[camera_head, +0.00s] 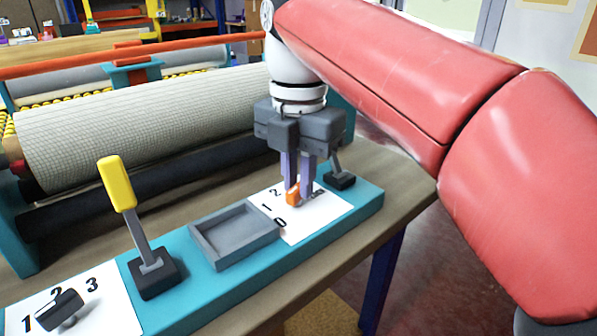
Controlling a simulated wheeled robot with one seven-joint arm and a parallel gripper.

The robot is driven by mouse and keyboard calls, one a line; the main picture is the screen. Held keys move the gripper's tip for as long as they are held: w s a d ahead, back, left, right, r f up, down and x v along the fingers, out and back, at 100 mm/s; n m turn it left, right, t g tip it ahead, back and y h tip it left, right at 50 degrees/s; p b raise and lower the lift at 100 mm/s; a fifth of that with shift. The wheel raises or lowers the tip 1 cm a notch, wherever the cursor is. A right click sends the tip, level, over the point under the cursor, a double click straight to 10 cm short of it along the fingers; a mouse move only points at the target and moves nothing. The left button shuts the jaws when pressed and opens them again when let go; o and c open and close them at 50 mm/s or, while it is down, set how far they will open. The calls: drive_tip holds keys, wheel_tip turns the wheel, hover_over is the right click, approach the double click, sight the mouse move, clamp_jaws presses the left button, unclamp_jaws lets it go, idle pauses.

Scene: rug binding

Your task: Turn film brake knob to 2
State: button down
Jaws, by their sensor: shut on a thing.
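An orange knob (292,196) stands on a white plate (325,207) at the right part of the teal control panel (185,263). The digits 0, 1 and 2 are printed around its left side, and another mark at its right is partly hidden. My gripper (298,196) points straight down and its purple fingers are shut on the orange knob. The fingers hide part of it, so I cannot tell which digit it points to. A dark knob (62,310) sits on another white plate marked 1, 2, 3 at the lower left. No name labels are readable.
A lever with a yellow handle (118,184) stands left of a grey empty tray (235,238). A small dark lever (339,178) stands just right of my gripper. A rolled grey rug (140,130) lies on the machine behind the panel.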

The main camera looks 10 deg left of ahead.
drive_tip(key=m+p, duration=0.2)
drive_tip(key=m, duration=0.2)
drive_tip(key=shift+d+r, duration=0.1)
drive_tip(key=shift+r, duration=0.05)
drive_tip(key=m, duration=0.5)
drive_tip(key=shift+s, duration=0.15)
drive_tip(key=m, duration=0.5)
drive_tip(key=shift+s, duration=0.1)
drive_tip(key=m, duration=0.4)
drive_tip(key=shift+m, duration=0.4)
drive_tip(key=shift+s+m, duration=0.1)
drive_tip(key=shift+m, duration=0.2)
drive_tip(key=c, duration=1.4)
unclamp_jaws()
